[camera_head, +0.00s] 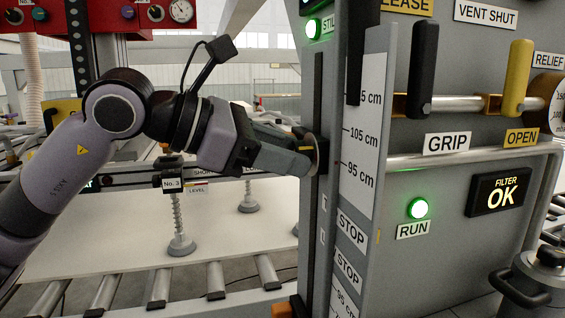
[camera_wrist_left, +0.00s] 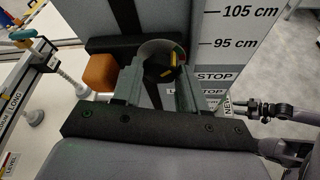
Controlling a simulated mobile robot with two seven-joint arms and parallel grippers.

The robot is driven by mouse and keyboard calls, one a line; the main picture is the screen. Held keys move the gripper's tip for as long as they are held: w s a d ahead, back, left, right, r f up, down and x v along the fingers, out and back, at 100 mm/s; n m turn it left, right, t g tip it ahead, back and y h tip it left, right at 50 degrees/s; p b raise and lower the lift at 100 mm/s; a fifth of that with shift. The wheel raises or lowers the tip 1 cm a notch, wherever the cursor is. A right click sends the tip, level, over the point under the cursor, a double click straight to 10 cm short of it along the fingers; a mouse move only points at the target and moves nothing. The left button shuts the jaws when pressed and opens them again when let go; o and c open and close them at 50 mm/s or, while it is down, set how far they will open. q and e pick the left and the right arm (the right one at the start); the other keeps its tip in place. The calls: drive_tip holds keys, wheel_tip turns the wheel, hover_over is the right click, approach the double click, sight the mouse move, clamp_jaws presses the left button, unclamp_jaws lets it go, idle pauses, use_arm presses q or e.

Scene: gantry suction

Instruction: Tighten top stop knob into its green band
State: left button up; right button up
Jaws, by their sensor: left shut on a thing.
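The top stop knob (camera_wrist_left: 158,62) is a dark round knob on the column, seen between the fingertips in the left wrist view. A yellow pointer mark and a small patch of green show at its face; their exact alignment is hard to tell. My left gripper (camera_wrist_left: 160,78) is shut on the knob, one finger on each side. In the head view my left gripper (camera_head: 306,152) reaches from the left to the column, near the 95 cm mark. There the knob's rim (camera_head: 322,155) shows edge-on and the fingers hide much of it. My right gripper's fingers cannot be made out.
The height scale (camera_head: 362,130) and STOP labels run beside the column. A pale panel (camera_head: 110,240) lies over rollers under suction cups (camera_head: 181,244). An orange block (camera_wrist_left: 101,72) sits left of the fingers.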

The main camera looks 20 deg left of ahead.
drive_tip(key=shift+f, duration=0.35)
use_arm(q)
drive_tip(key=o, duration=1.1)
drive_tip(key=shift+c, duration=0.2)
drive_tip(key=b+v, duration=0.1)
drive_tip(key=v, duration=0.6)
drive_tip(key=shift+s, duration=0.15)
use_arm(e)
drive_tip(key=shift+f, duration=0.65)
